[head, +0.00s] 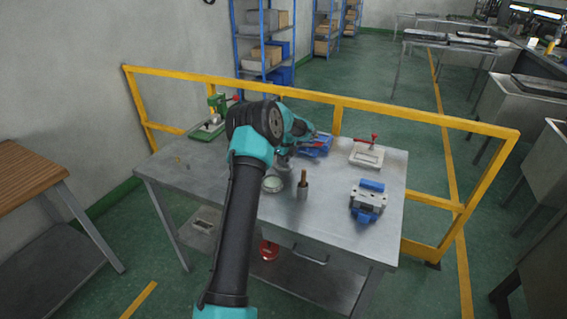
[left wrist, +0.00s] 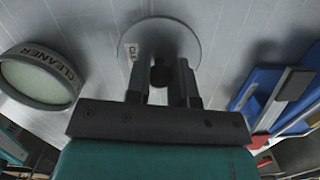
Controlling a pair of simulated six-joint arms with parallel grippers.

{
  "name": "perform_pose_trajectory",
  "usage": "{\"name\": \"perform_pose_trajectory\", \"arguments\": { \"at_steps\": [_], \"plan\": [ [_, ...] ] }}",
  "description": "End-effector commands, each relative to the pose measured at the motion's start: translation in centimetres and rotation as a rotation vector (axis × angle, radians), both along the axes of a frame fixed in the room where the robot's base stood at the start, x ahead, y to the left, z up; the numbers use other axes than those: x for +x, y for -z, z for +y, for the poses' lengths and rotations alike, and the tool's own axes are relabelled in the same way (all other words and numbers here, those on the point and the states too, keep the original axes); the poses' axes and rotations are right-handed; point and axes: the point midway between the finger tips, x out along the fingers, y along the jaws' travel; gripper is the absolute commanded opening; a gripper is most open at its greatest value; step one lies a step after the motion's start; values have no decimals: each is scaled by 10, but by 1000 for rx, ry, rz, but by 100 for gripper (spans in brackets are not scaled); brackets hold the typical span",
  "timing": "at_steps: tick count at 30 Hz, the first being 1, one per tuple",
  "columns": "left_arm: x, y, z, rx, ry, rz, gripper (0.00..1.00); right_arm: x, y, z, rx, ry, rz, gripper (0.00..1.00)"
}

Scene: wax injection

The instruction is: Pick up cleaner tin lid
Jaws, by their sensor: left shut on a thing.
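The cleaner tin lid (left wrist: 185,38) is a round grey disc with a dark knob in the middle and part of a label at its left edge. It shows in the left wrist view, below my left gripper (left wrist: 162,88), whose two fingers are shut on the knob. I cannot tell whether the lid touches the table. The open tin marked CLEANER (left wrist: 40,78) stands to the left, with pale contents. In the head view the tin (head: 272,184) is just below my left gripper (head: 284,155), which largely hides the lid. My right gripper is not in view.
A blue tool (left wrist: 275,95) lies right of the lid; a small pot with a brown handle (head: 302,188) stands near the tin. A blue and grey block (head: 368,200) and a framed clamp (head: 367,154) are at right. A green press (head: 212,120) stands back left. A yellow rail runs behind the metal table (head: 225,185).

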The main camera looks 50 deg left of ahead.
Motion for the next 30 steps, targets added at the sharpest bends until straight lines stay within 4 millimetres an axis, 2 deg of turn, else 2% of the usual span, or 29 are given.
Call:
{"name": "perform_pose_trajectory", "arguments": {
  "at_steps": [5, 15, 18, 22, 30],
  "plan": [
    [1, -17, 0, 2, -1, -3, 0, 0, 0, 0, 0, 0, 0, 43],
    [1, -77, 0, 1, -1, -3, 0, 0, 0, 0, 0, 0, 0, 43],
    [1, -89, 0, 0, -1, -2, 0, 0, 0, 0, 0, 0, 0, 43],
    [0, -98, 0, 0, 0, 0, 0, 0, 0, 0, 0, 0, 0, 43],
    [0, -99, 0, 0, 0, 0, 0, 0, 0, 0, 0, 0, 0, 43]
  ]
}}
